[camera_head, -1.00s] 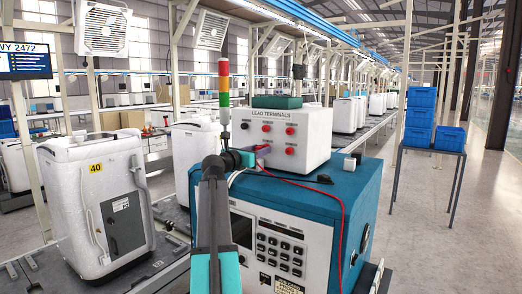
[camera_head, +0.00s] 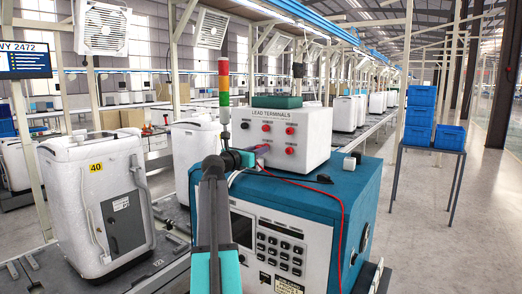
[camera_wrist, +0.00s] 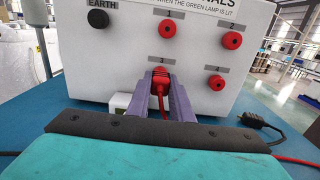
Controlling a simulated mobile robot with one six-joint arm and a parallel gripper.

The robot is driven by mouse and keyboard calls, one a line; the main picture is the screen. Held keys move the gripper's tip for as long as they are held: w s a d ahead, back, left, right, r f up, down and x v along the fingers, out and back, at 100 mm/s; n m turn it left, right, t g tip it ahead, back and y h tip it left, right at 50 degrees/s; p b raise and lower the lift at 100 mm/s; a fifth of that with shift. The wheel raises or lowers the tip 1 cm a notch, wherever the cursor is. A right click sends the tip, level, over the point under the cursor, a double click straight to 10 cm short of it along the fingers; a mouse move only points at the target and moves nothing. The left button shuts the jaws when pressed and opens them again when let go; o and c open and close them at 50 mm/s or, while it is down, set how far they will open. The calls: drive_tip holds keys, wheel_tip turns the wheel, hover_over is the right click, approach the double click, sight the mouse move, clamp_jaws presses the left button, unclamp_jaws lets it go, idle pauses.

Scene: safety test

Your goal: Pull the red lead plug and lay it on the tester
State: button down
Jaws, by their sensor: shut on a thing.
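The white lead terminals box (camera_head: 315,139) stands on top of the teal tester (camera_head: 345,185). In the wrist view the red lead plug (camera_wrist: 159,80) is at the terminal labelled 3, between the purple fingers of my gripper (camera_wrist: 161,88). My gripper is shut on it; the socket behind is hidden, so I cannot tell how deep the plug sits. Its red lead (camera_head: 342,210) runs over the tester top and down the front. Red terminals 1 (camera_wrist: 167,29), 2 (camera_wrist: 232,40) and 4 (camera_wrist: 216,83) and the black earth terminal (camera_wrist: 98,18) show no plugs.
A stack light (camera_head: 224,82) with red, amber and green sections stands behind the tester; I cannot tell which is lit. A black plug (camera_wrist: 255,121) with a cord lies on the tester top at right. Bare teal surface shows around it. A white appliance (camera_head: 98,200) stands at left.

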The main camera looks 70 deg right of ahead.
drive_tip(key=shift+a, duration=0.1)
drive_tip(key=shift+w+a, duration=0.15)
drive_tip(key=shift+a, duration=0.35)
drive_tip(key=shift+a+p, duration=0.1)
drive_tip(key=shift+p, duration=0.2)
drive_tip(key=shift+w+a, duration=0.1)
drive_tip(key=shift+a, duration=0.2)
drive_tip(key=shift+p+v, duration=0.9)
drive_tip(key=shift+v, duration=1.05)
